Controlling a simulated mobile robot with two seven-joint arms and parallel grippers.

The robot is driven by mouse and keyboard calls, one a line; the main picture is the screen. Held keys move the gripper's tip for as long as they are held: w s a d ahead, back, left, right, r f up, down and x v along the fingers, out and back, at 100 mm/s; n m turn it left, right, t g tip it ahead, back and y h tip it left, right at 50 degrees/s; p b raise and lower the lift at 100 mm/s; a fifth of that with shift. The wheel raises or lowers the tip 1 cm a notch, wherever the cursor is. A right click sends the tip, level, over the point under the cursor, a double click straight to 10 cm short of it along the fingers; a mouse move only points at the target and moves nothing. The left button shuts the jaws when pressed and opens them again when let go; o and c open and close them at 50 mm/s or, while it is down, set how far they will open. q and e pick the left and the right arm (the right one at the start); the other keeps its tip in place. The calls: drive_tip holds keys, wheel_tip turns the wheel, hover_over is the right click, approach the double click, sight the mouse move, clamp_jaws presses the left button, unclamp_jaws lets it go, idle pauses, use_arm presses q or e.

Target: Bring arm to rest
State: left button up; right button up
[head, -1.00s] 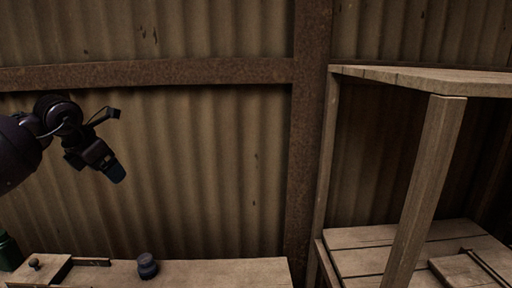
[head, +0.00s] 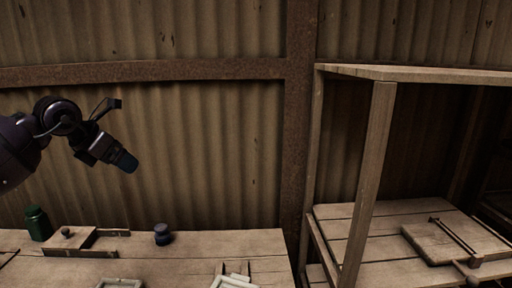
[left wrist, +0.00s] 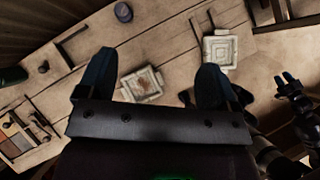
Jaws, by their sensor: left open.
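My left gripper (head: 124,160) hangs in the air above the left bench, in front of the corrugated wall, angled down to the right. In the left wrist view its two blue-dark fingers (left wrist: 153,75) stand wide apart with nothing between them. Below them on the bench lie a pale square tile-like piece (left wrist: 142,85) with a brownish middle and a pale square frame with handles (left wrist: 220,48). Both are cut by the lower edge of the head view. A dark gripper, seemingly my right one (left wrist: 288,84), shows at the right of the left wrist view; its jaw state is unclear.
A wooden bench (head: 200,250) carries a green bottle (head: 39,224), a knobbed wooden block (head: 68,238) and a small dark blue pot (head: 162,235). A wooden rack (head: 371,170) stands at the right, with a board and a rod (head: 455,235) on its lower shelf.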

use_arm(q)
drive_tip(key=s+d+r+n+t+h, duration=0.1)
drive_tip(key=d+r+h, duration=0.2)
drive_tip(key=d+h, duration=0.35)
drive_tip(key=s+d+r+n+t+h, duration=0.1)
drive_tip(key=d+r+h, duration=0.2)
drive_tip(key=d+h, duration=0.35)
drive_tip(key=s+a+f+n+t+y+b, duration=0.1)
drive_tip(key=s+a+f+n+t+y, duration=0.2)
drive_tip(key=f+n, duration=0.7)
drive_tip(key=s+f+n+t+y+b, duration=0.1)
drive_tip(key=f+n+t+y, duration=0.3)
drive_tip(key=f+n, duration=0.6)
drive_tip(key=s+a+f+n+t+y, duration=0.25)
drive_tip(key=f+n+y, duration=0.35)
drive_tip(key=f+n, duration=0.4)
drive_tip(key=s+a+f+n+g+y+b, duration=0.1)
drive_tip(key=s+f+n+g+y, duration=0.1)
drive_tip(key=s+f, duration=1)
drive_tip(key=s+a+f+n+g+y+b, duration=0.1)
drive_tip(key=s+f+n+g, duration=0.4)
drive_tip(key=s+f, duration=0.8)
drive_tip(key=shift+s+n+y, duration=0.5)
drive_tip(key=shift+s+n, duration=0.35)
drive_tip(key=shift+n, duration=0.35)
use_arm(e)
drive_tip(key=f, duration=0.2)
drive_tip(key=w+f, duration=0.1)
drive_tip(key=shift+a, duration=0.25)
